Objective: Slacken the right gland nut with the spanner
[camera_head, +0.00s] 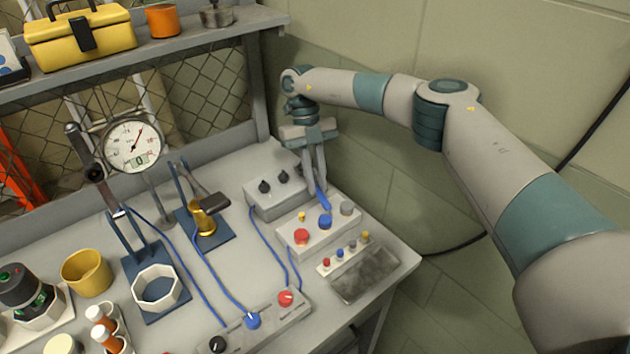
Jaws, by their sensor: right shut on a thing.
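My right gripper (318,188) reaches down over the back right of the bench, above the control boxes. It is shut on a small blue item (322,198), partly hidden by the fingers; I cannot tell whether this is the spanner. A brass fitting (204,222) stands on a blue plate (222,233) to the left of the gripper, with a dark block (216,200) against its top. I cannot tell for sure which part is the right gland nut. My left gripper is not in view.
A control box with dark knobs (275,196) and one with red and blue buttons (318,238) sit below the gripper. A dial gauge (132,146), an octagonal white ring (156,288) and a yellow cup (87,272) stand left. Blue cables cross the bench.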

